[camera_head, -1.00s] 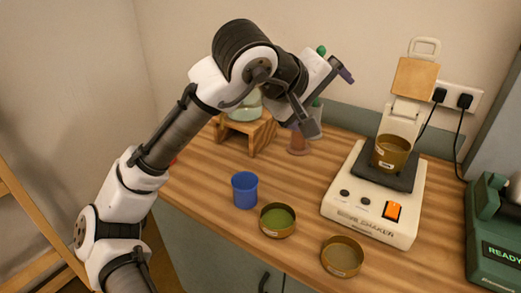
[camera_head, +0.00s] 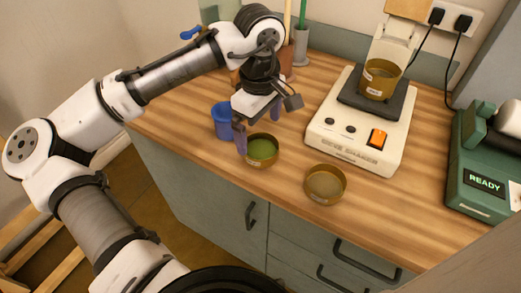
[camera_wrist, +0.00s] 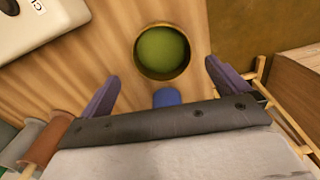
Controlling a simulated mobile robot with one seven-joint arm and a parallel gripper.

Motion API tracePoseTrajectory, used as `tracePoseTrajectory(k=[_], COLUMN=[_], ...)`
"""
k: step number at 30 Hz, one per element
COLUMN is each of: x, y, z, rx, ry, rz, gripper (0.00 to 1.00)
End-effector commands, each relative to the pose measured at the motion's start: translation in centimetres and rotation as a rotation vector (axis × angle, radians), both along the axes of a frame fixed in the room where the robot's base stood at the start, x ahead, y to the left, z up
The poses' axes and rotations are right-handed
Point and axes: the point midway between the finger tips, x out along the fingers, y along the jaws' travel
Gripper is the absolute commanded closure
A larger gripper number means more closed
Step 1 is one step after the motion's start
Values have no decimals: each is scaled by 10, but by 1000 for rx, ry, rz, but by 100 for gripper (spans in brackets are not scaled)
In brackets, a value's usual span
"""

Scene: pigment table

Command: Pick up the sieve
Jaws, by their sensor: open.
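Several round brass sieve-like pans are in view. One with green powder (camera_head: 262,150) stands on the wooden table, left of an open brass pan with a tan, mesh-like bottom (camera_head: 325,185). A third, labelled brass pan (camera_head: 379,80) sits on the shaker. I cannot tell for sure which one the task calls the sieve. My gripper (camera_head: 258,125) is open and empty, pointing down above the green-powder pan. In the wrist view, this pan (camera_wrist: 163,52) shows just beyond and between the purple fingers (camera_wrist: 160,74), apart from them.
A blue cup (camera_head: 222,120) stands close to the left of the gripper. The white shaker (camera_head: 358,138) is to the right and a green device (camera_head: 478,175) farther right. The table's front edge is near the pans. Bare wood lies right of the tan-bottomed pan.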

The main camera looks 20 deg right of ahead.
Motion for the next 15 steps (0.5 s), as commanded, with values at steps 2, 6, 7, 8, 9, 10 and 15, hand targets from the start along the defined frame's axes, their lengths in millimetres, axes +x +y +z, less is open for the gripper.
tracePoseTrajectory(k=[2, 6, 7, 8, 9, 10, 15], x=[0, -3, -4, -5, -6, -6, -6], y=[0, 2, 2, 3, 3, 3, 2], z=[-4, -18, -22, -27, -33, -39, -54], rx=[0, 1, 2, 1, 1, 0, -1], ry=[0, 2, 1, 2, 2, 1, 0], rz=[-1, -2, -2, -2, -1, -1, -2], gripper=[0, 0, 0, 0, 0, 0, 0])
